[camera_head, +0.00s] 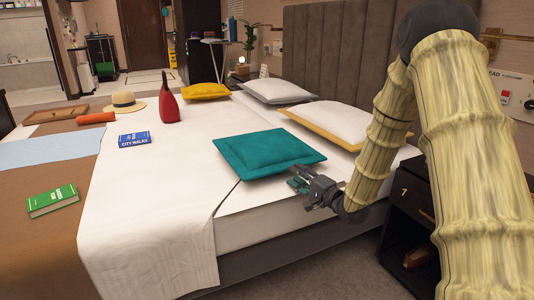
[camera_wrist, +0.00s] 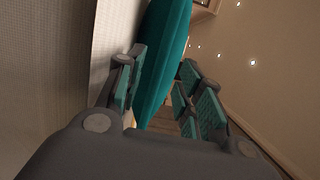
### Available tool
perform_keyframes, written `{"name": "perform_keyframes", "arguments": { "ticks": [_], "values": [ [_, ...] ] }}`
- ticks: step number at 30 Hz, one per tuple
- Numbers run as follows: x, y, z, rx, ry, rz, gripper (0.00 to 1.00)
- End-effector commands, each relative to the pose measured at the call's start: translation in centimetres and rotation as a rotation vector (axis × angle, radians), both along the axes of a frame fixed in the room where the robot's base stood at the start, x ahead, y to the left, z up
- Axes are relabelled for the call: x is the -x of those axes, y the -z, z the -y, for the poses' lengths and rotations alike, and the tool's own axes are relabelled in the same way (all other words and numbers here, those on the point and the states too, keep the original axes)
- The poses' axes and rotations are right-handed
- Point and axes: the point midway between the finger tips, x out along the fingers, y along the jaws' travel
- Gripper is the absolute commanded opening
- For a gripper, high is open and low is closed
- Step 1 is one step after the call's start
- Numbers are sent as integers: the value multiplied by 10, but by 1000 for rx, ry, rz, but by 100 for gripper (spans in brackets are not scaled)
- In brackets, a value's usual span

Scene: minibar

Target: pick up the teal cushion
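The teal cushion (camera_head: 268,151) lies on the near part of the white bed, in the middle of the head view. My gripper (camera_head: 300,185) is at the bed's near edge, just in front of the cushion's near right corner. In the wrist view the cushion (camera_wrist: 165,55) shows edge-on, reaching down toward the space between the teal-padded fingers of my gripper (camera_wrist: 160,95). The fingers are apart. I cannot tell whether any finger touches the cushion.
White pillows (camera_head: 335,122) lie behind the cushion by the grey headboard (camera_head: 335,50). A blue book (camera_head: 135,139), green book (camera_head: 52,201), red vase-like item (camera_head: 168,100), straw hat (camera_head: 124,102) and yellow cushion (camera_head: 205,91) are on the bed. A dark nightstand (camera_head: 412,210) stands at right.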

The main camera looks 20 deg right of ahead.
Motion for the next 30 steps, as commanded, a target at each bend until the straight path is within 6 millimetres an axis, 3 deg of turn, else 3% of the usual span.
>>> {"name": "perform_keyframes", "arguments": {
  "ticks": [12, 23, 30],
  "values": [
    [-41, 0, -8, 3, 0, 0, 37],
    [-49, -2, -10, 1, 0, 0, 37],
    [-48, -2, -9, 1, 1, 0, 0]
  ]
}}
